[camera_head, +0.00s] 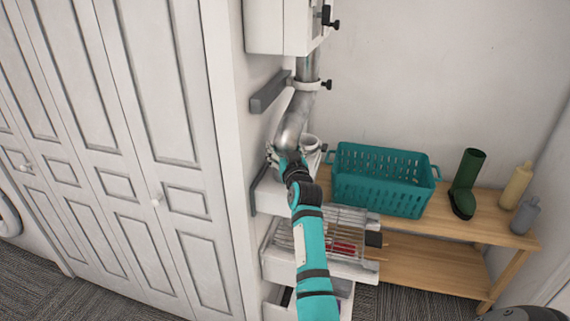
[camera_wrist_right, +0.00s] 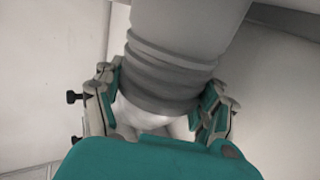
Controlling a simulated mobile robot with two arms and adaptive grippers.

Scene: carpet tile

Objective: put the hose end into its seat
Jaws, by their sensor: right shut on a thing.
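The grey, shiny hose (camera_head: 294,122) hangs from a white box (camera_head: 283,22) on the wall and bends down to the left. My right gripper (camera_head: 284,158) is at its lower end, above a white ledge. In the wrist view the ribbed grey hose end (camera_wrist_right: 165,75) sits between the fingers of my right gripper (camera_wrist_right: 160,105), shut on it from both sides. A round white collar (camera_head: 311,142), which may be the seat, stands just right of the gripper. Whether the hose end touches anything below is hidden. My left gripper is not in view.
A wire rack (camera_head: 345,222) sits in a drawer below the ledge. Tall white cabinet doors (camera_head: 165,100) fill the left.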

